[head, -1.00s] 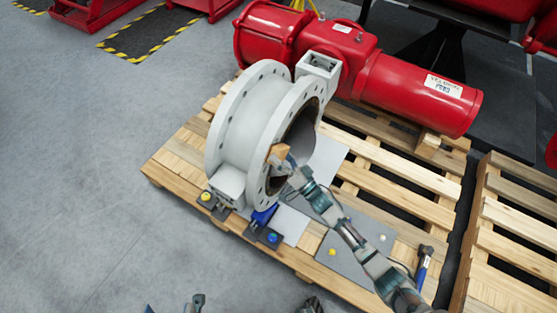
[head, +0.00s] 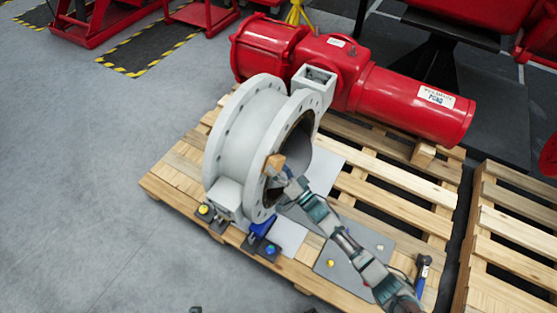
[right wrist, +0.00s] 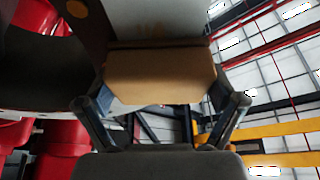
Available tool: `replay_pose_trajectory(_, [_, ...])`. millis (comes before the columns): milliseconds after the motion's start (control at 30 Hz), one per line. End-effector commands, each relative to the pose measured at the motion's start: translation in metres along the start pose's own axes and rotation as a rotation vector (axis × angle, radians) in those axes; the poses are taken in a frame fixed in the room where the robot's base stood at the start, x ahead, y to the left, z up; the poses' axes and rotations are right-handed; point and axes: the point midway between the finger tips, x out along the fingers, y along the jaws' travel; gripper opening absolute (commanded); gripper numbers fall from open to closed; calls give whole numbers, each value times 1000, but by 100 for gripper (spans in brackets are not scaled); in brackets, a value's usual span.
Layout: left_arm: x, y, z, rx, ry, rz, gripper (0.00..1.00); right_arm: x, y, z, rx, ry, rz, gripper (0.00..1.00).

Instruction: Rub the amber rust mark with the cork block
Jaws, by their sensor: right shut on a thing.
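The cork block (head: 275,162) is a tan block held at the near flange of the big grey valve (head: 240,140), by the bore opening. My right gripper (head: 278,175) is shut on it. In the right wrist view the cork block (right wrist: 160,78) sits between the two fingers, close to a dark and pale surface. A small round amber spot (right wrist: 77,8) shows on dark metal at the top left of that view, apart from the block; I cannot tell whether it is the rust mark. Only a small dark tip, perhaps my left gripper (head: 195,310), shows at the bottom edge.
The valve stands on a wooden pallet (head: 395,185), with a red actuator (head: 415,100) behind it. A grey plate (head: 350,262) with small yellow and pale pieces and a blue-and-black tool (head: 422,272) lie at the right front.

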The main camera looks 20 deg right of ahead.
Motion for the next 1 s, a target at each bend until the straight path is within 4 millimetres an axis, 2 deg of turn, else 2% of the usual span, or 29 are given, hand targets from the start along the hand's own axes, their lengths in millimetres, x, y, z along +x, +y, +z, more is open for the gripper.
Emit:
replay_pose_trajectory(267, [-2, 0, 1, 0, -3, 0, 71, -5, -1, 12, 1, -2, -1, 61])
replay_pose_trajectory(600, [-6, 0, 4, 0, -9, -2, 71, -18, -2, 38, 2, 0, -1, 61])
replay_pose_trajectory(1000, [-1, 1, 1, 0, -2, 0, 71, -24, -4, 35, 0, 1, -2, 61])
